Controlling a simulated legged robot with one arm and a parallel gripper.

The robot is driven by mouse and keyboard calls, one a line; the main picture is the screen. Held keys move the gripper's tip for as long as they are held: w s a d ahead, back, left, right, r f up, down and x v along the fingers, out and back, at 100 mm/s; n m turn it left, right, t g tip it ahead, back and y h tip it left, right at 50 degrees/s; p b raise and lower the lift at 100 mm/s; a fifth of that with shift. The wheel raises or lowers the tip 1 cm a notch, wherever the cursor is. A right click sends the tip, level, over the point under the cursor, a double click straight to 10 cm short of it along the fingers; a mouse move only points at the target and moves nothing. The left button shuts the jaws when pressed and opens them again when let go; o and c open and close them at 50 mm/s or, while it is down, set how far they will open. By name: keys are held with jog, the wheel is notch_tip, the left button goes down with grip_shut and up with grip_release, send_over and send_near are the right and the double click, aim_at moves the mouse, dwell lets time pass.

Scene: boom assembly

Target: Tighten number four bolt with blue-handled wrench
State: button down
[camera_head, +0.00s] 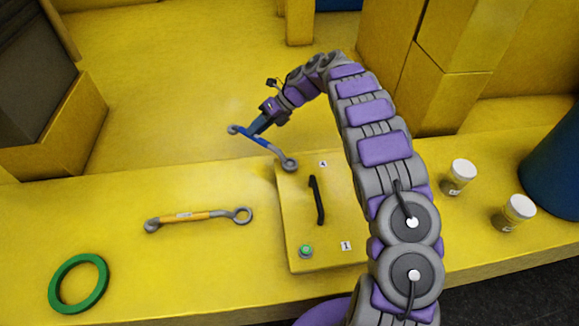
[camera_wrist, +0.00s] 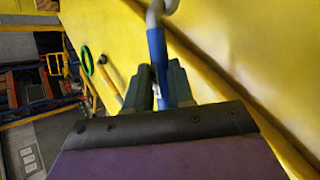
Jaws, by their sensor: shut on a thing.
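The blue-handled wrench (camera_head: 258,141) is held in my gripper (camera_head: 258,127), above the yellow surface at the left edge of the panel. Its ring end (camera_head: 289,163) points toward the panel's upper left corner. In the wrist view the blue handle (camera_wrist: 157,62) sits between the dark fingers of my gripper (camera_wrist: 162,88), shut on it. The yellow panel (camera_head: 300,190) carries a label 4 (camera_head: 323,163) at its top and a label 1 (camera_head: 346,246) at its bottom. A green-topped bolt (camera_head: 305,251) is beside label 1. No bolt is clearly visible by label 4.
A yellow-handled wrench (camera_head: 197,216) and a green ring (camera_head: 79,283) lie left of the panel. A black handle (camera_head: 316,200) stands on the panel. Two white-lidded jars (camera_head: 462,172) (camera_head: 518,208) stand at the right. My arm arches over the panel's right side.

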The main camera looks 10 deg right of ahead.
jog(key=shift+w+d, duration=0.1)
dwell(0.3)
jog(key=shift+w+d+m+t, duration=0.2)
jog(key=shift+d+m+t, duration=0.1)
jog(key=shift+m, duration=0.1)
jog(key=shift+w+d+m+t, duration=0.2)
jog(key=shift+d+m+t, duration=0.1)
jog(key=shift+d+m, duration=0.1)
jog(key=shift+b, duration=0.3)
jog(key=shift+w+d+r+m+t, duration=0.1)
jog(key=shift+w+d+m+t, duration=0.1)
jog(key=shift+d+m+t, duration=0.1)
jog(key=shift+d, duration=0.1)
dwell(0.5)
jog(key=shift+w+d+m+t, duration=0.15)
jog(key=shift+d+m+t, duration=0.15)
jog(key=shift+d+m, duration=0.1)
